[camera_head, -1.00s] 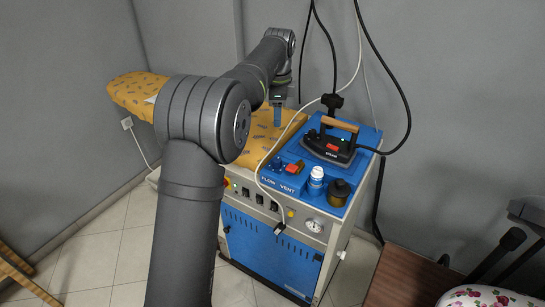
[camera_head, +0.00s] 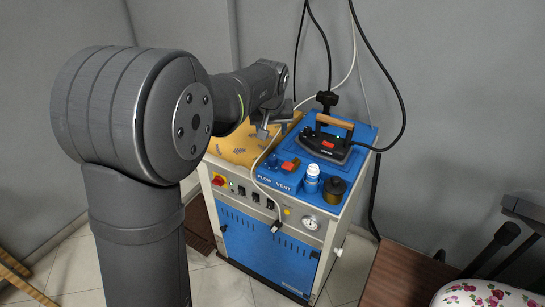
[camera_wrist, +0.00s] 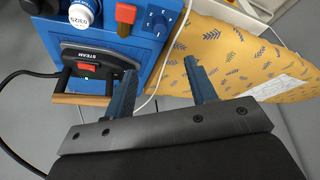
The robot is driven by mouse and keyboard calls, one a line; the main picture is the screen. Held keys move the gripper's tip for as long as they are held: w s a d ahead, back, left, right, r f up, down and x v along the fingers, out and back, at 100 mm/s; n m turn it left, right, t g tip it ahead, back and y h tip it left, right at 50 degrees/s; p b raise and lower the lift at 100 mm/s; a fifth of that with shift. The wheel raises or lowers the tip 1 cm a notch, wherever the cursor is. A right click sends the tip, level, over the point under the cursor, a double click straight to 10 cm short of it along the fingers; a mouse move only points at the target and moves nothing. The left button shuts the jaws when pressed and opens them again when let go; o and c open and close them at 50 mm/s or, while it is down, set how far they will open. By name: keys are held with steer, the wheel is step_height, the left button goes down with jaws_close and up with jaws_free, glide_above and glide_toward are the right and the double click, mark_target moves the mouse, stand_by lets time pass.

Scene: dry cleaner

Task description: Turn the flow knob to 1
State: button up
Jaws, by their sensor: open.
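The flow knob (camera_head: 273,163) is a small blue knob on the machine's blue top, above the FLOW label. In the wrist view it shows at the top as a blue dial (camera_wrist: 158,22) with white marks; its setting is too small to read. My gripper (camera_head: 268,131) is above the yellow ironing pad, behind the knob and apart from it. The fingertips are below the dial in that picture.
Beside the knob is a red vent control (camera_head: 290,165). A steam iron (camera_head: 330,144), a white bottle (camera_head: 312,178) and a dark pot (camera_head: 334,190) stand to the right. A white cable (camera_head: 256,175) runs close to the knob. The yellow pad (camera_head: 232,148) lies left.

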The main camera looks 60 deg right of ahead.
mark_target(273, 158)
steer(key=x, duration=1.7)
steer(key=shift+f, duration=0.2)
steer(key=c, duration=1)
